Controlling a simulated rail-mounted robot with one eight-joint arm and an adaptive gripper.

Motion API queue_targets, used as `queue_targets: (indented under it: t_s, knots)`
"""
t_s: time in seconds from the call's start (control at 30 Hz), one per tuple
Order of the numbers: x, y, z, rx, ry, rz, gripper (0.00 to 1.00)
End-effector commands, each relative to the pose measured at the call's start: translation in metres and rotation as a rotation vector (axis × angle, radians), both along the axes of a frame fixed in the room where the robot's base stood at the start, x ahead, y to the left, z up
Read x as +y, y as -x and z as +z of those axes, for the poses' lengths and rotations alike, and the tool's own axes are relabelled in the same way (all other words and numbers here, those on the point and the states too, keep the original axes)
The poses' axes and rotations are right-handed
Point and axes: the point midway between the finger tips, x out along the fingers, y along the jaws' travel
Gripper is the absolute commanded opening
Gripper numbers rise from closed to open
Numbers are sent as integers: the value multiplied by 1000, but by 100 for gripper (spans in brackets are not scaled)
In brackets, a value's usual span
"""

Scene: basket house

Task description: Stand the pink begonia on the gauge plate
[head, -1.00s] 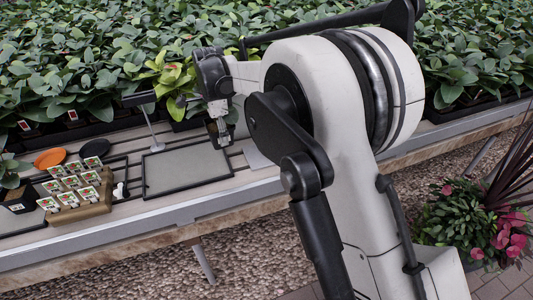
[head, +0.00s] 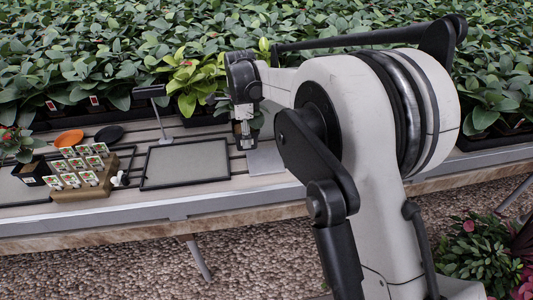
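My gripper (head: 245,141) points down at the end of the folded arm, over the bench between the black-framed grey tray and a bare metal plate. Its fingers are small and partly dark, so I cannot tell whether they are open or hold anything. The metal plate (head: 267,160) lies flat right of the tray, partly hidden by my arm; it may be the gauge plate. A post with a dark crossbar (head: 150,91) stands behind the tray. A leafy plant with a reddish bloom (head: 18,148) is at the far left; I cannot tell whether it is the begonia.
The framed tray (head: 187,163) is empty. Left of it are a tan block (head: 92,188) with several label cards, a black pot (head: 33,171), an orange disc (head: 68,138) and a black disc (head: 109,134). Dense potted plants (head: 90,65) fill the back.

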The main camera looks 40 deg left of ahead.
Motion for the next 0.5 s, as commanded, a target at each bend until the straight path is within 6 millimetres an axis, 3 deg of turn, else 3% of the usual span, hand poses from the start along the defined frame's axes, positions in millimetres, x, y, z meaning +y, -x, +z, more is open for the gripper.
queue_targets:
  t_s: [0.2, 0.5]
  knots:
    - [-32, -28, -25, 0, 0, -3, 28]
    - [-48, -41, -40, 0, 0, -1, 28]
